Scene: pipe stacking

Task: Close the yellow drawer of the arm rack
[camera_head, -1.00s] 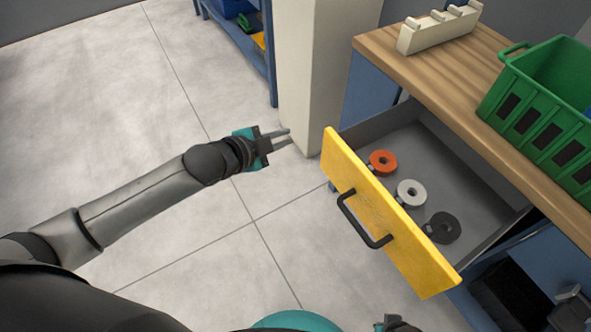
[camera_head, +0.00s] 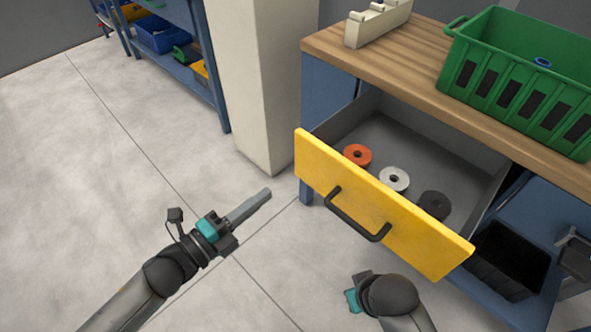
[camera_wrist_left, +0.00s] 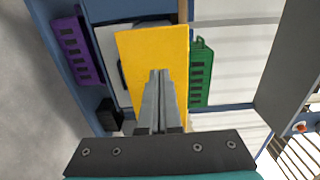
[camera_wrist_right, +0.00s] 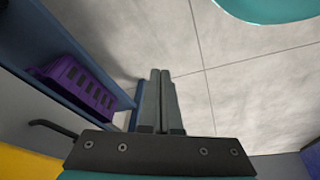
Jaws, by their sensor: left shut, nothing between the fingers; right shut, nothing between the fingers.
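The yellow drawer (camera_head: 375,205) stands pulled out of the workbench, with a black bar handle (camera_head: 356,214) on its front. Inside lie an orange ring (camera_head: 357,155), a white ring (camera_head: 394,179) and a dark ring (camera_head: 434,205). My left gripper (camera_head: 262,196) is shut and empty, left of the drawer front and apart from it. In the left wrist view the yellow front (camera_wrist_left: 150,50) shows beyond the fingers. My right gripper (camera_wrist_right: 160,75) is shut and empty. In the head view its wrist is low, below the drawer front; its fingers are hidden there.
A green crate (camera_head: 520,85) and a cream holder (camera_head: 377,22) stand on the wooden benchtop (camera_head: 420,70). A cream pillar (camera_head: 250,90) rises behind. A black bin (camera_head: 505,258) sits right of the drawer. A purple crate (camera_wrist_right: 80,88) shows in the right wrist view. Floor at left is clear.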

